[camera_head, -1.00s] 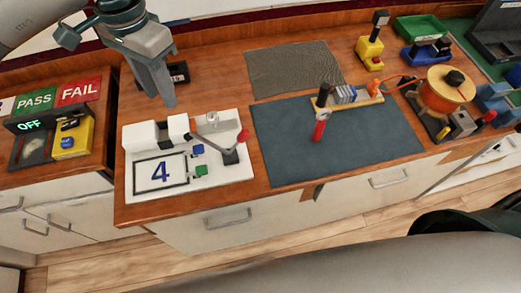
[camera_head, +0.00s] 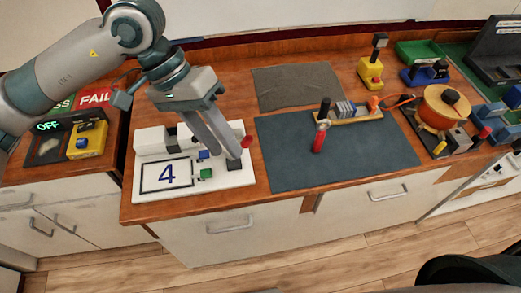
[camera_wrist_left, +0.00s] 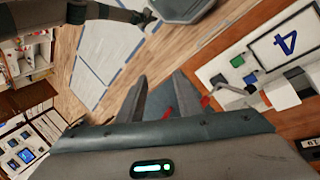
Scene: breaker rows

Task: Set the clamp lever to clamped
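The white clamp station (camera_head: 143,190) stands at the left end of the wooden bench, with a framed "4" and small blue and green blocks. Its clamp lever has a red grip (camera_head: 247,141), partly hidden by my gripper; it also shows in the left wrist view (camera_wrist_left: 205,101). My left gripper (camera_head: 230,155) is over the station's right part, fingers pointing down and apart. In the left wrist view (camera_wrist_left: 160,85) the fingers are open, and red shows both between them and beyond one finger. I cannot tell whether they touch the grip. My right gripper is not in view.
A dark blue mat (camera_head: 350,160) lies right of the station, with a red-handled tool (camera_head: 319,138) on it. A terminal rail (camera_head: 350,114), yellow stand (camera_head: 370,72) and orange spool (camera_head: 440,108) are farther right. The PASS/FAIL box with OFF display (camera_head: 48,126) is at left.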

